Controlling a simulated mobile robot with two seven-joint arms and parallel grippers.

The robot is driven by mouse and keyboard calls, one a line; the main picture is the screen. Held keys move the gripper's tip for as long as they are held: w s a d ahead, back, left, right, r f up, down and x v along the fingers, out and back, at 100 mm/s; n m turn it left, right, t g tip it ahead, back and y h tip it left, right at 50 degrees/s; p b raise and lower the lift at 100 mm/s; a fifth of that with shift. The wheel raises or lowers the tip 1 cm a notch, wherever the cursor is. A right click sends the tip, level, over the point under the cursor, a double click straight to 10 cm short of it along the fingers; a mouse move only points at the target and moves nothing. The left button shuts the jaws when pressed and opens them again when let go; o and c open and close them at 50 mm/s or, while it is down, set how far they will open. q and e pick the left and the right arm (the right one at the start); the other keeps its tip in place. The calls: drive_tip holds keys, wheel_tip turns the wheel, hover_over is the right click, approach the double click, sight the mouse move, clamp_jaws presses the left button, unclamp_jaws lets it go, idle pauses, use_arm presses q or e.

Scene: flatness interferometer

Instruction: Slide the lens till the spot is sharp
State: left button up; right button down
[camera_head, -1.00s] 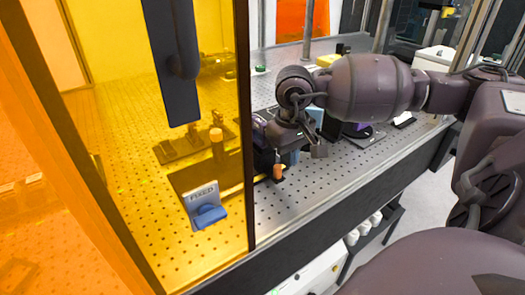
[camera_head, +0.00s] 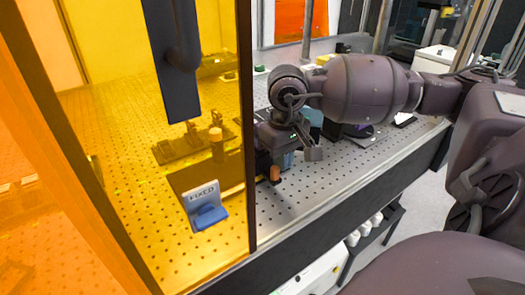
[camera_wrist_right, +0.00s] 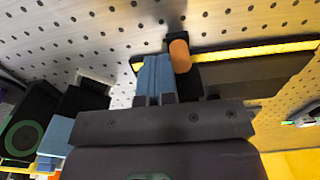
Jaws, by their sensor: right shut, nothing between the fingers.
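An orange knob (camera_wrist_right: 180,55) stands on a black carriage at a dark rail with a yellow strip (camera_wrist_right: 255,50) in the right wrist view. The knob also shows in the head view (camera_head: 275,173), just right of the amber panel's edge. My right gripper (camera_wrist_right: 154,72) is shut and empty, its blue fingers together right beside the knob. In the head view the blue fingers (camera_head: 287,160) are partly hidden by the wrist. Whether they touch the carriage is unclear. I cannot make out the lens glass or the spot. My left gripper is not in view.
An amber panel with a dark handle (camera_head: 180,50) covers the left side. Behind it stand a card reading FIXED (camera_head: 201,197) and a mounted assembly (camera_head: 190,145). The perforated table (camera_head: 330,180) is clear toward its front edge. Dark devices stand behind my right wrist.

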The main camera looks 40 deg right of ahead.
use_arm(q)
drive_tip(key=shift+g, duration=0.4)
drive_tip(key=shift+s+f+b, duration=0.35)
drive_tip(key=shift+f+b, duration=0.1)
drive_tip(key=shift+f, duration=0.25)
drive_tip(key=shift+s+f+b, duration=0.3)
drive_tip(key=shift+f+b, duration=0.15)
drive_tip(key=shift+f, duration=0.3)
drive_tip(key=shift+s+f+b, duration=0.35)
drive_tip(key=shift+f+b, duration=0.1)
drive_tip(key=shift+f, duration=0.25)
use_arm(e)
drive_tip(key=shift+w+a, duration=0.2)
drive_tip(key=shift+a, duration=1.55)
drive_tip(key=shift+w+a, duration=0.15)
drive_tip(key=shift+a, duration=1.6)
drive_tip(key=shift+d, duration=0.2)
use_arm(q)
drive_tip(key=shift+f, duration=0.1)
use_arm(e)
drive_tip(key=shift+d, duration=0.4)
